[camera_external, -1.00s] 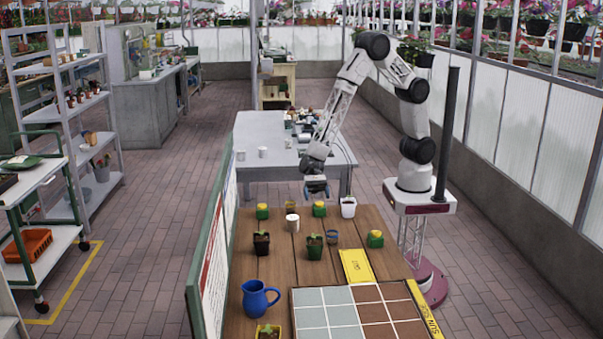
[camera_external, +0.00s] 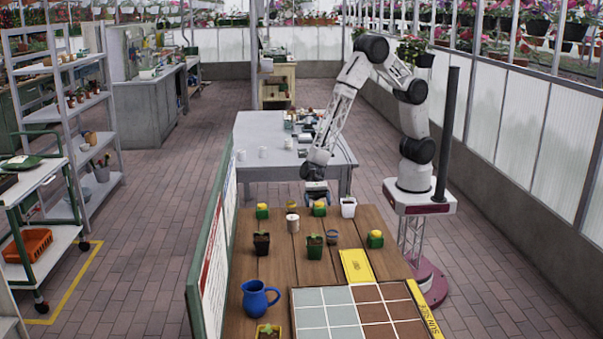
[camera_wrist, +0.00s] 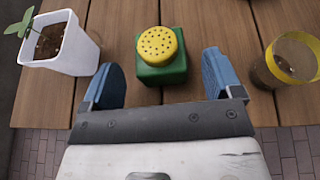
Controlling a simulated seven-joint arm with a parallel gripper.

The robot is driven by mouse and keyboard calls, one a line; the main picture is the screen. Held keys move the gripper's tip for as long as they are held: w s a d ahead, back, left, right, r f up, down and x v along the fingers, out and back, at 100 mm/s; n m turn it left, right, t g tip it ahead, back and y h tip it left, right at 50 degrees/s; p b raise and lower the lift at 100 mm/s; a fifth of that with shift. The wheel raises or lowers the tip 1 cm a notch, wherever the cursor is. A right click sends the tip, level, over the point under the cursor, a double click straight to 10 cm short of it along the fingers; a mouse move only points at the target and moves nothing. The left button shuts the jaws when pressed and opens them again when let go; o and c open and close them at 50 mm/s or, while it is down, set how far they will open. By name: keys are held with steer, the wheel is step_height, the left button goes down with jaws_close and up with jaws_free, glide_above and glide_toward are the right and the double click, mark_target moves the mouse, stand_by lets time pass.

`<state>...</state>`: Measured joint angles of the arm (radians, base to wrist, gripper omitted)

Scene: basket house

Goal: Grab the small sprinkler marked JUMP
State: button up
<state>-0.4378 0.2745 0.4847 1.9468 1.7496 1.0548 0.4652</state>
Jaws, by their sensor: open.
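A small green block with a round yellow top full of holes, a sprinkler (camera_external: 319,209), stands at the far edge of the wooden table. In the wrist view the sprinkler (camera_wrist: 160,55) lies ahead of my gripper (camera_wrist: 160,80), roughly centred between its two blue fingers. The fingers are apart and empty. In the outside view my gripper (camera_external: 316,194) is just behind and above this sprinkler. Two similar yellow-and-green pieces stand at the far left (camera_external: 262,211) and at the right (camera_external: 375,239). No JUMP marking is readable on any of them.
A white pot with a seedling (camera_wrist: 62,45) and a yellow-rimmed cup (camera_wrist: 292,62) flank the sprinkler. A mug (camera_external: 292,223), seedling pots (camera_external: 314,247), a blue jug (camera_external: 259,299), a yellow card (camera_external: 356,265) and a tiled board (camera_external: 325,312) occupy the table.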

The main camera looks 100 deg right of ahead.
mark_target(319, 202)
steer(key=shift+x, duration=1.85)
steer(key=c, duration=1.1)
steer(key=shift+r, duration=0.2)
steer(key=shift+r, duration=0.85)
steer(key=shift+s+d+r, duration=0.1)
steer(key=shift+d+r, duration=0.05)
steer(key=shift+r, duration=0.65)
steer(key=s+d, duration=0.3)
steer(key=s, duration=0.1)
steer(key=s+d+r, duration=0.1)
steer(key=s+d, duration=0.2)
steer(key=s, duration=0.1)
steer(key=s+d, duration=0.3)
steer(key=s, duration=0.1)
steer(key=shift+s+d+r, duration=0.15)
steer(key=shift+d, duration=0.15)
